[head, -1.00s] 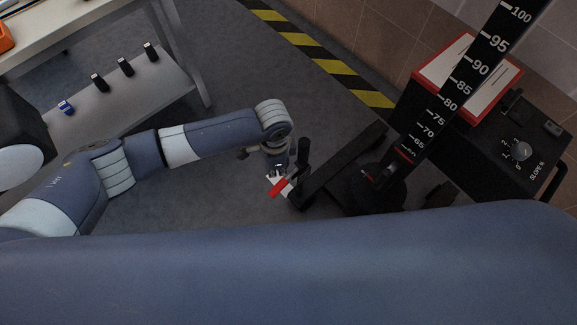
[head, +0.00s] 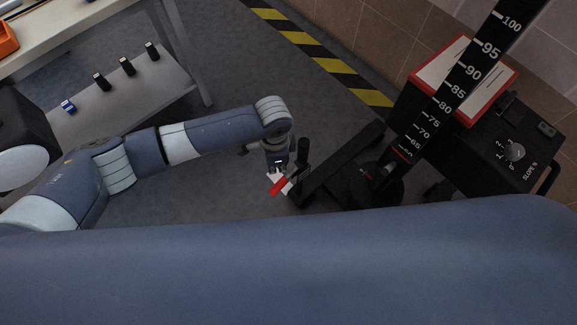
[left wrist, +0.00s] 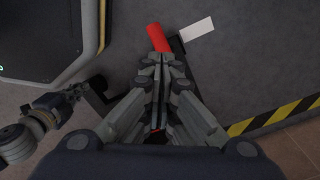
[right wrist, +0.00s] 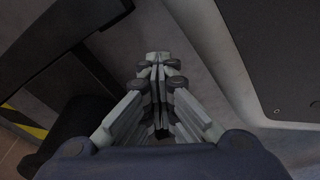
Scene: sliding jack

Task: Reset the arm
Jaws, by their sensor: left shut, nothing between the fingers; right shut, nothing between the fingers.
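The black jack (head: 372,186) stands on the floor at the right, with a tall post (head: 448,100) marked with white numbers. A small red and white piece (head: 278,187) shows beside a short black upright (head: 303,153) at the left end of the jack's low bar. My left gripper (head: 279,168) is just above that piece. In the left wrist view, my left gripper (left wrist: 160,58) is shut and empty, its tips close to the red part (left wrist: 158,37); contact is unclear.
A workbench shelf (head: 125,100) with several small items is at the upper left. Yellow-black floor tape (head: 330,65) runs by the tiled wall. Grey floor is clear between.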

